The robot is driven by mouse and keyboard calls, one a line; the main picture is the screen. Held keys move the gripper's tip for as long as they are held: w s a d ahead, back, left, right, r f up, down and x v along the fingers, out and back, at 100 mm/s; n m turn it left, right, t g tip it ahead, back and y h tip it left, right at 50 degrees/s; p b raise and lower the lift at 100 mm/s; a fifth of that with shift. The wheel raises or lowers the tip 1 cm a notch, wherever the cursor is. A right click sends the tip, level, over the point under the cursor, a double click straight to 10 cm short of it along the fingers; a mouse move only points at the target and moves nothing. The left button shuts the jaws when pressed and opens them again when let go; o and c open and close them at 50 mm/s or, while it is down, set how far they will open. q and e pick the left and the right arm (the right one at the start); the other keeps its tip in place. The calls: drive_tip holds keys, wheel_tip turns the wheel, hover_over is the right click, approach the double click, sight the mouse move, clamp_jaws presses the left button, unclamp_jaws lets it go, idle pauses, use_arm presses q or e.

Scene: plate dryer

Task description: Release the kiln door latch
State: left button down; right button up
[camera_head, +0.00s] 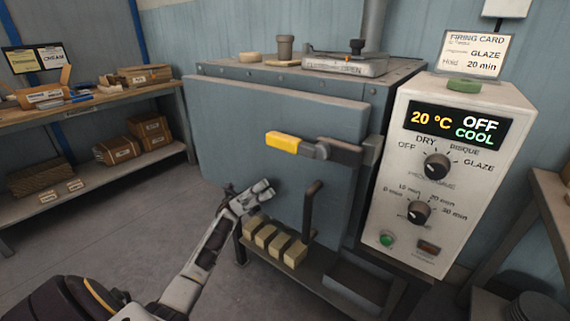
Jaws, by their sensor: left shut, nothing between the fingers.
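The kiln (225,125) stands in the middle with its grey front door closed. Its latch (325,149) is a dark bar with a yellow grip (285,143) pointing left; it lies about level across the door's right part and meets a bracket (372,151) at the door's right edge. A dark bent door handle (309,212) is below the latch. My left gripper (268,188) is shut and empty in front of the lower door, below and left of the yellow grip and apart from it. My right gripper is not in view.
A control box (460,180) right of the kiln reads 20 °C, OFF, COOL. Several pale blocks (268,236) sit on the shelf below the door. A shelf bench (120,105) with boxes is at left. The floor (110,230) at front left is clear.

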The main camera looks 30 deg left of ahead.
use_arm(q)
drive_tip(key=shift+d, duration=0.1)
approach(298, 154)
drive_tip(key=shift+w+x, duration=0.2)
drive_tip(key=shift+x, duration=0.75)
drive_tip(key=shift+w+x, duration=0.2)
drive_tip(key=shift+x, duration=0.7)
